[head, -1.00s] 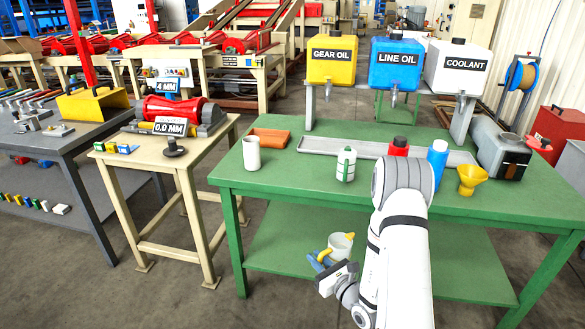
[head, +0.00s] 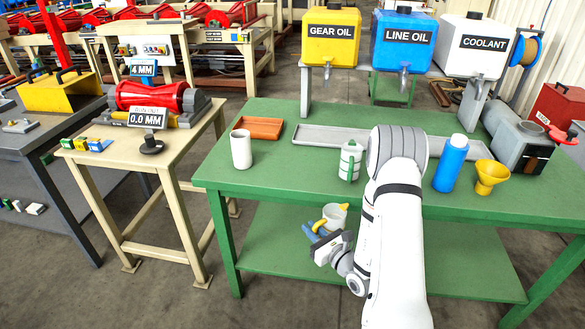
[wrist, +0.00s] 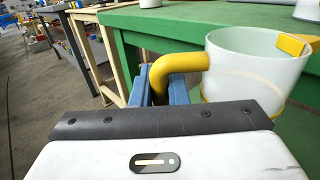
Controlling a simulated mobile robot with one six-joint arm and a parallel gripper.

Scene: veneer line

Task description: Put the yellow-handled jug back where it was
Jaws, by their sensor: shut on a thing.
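The yellow-handled jug (head: 335,214) is a pale, translucent vessel with a yellow handle and a yellow spout. My gripper (head: 318,232) is shut on its yellow handle, with blue fingers on either side; the wrist view shows the handle (wrist: 178,72) between the fingers (wrist: 160,88). The jug (wrist: 258,75) is upright or nearly so, in front of the green table (head: 260,180), below its top and above its lower shelf (head: 300,262). Its contents cannot be seen.
A grey tray (head: 320,138) lies behind. Gear oil (head: 331,38), line oil (head: 403,42) and coolant (head: 474,48) tanks stand at the back.

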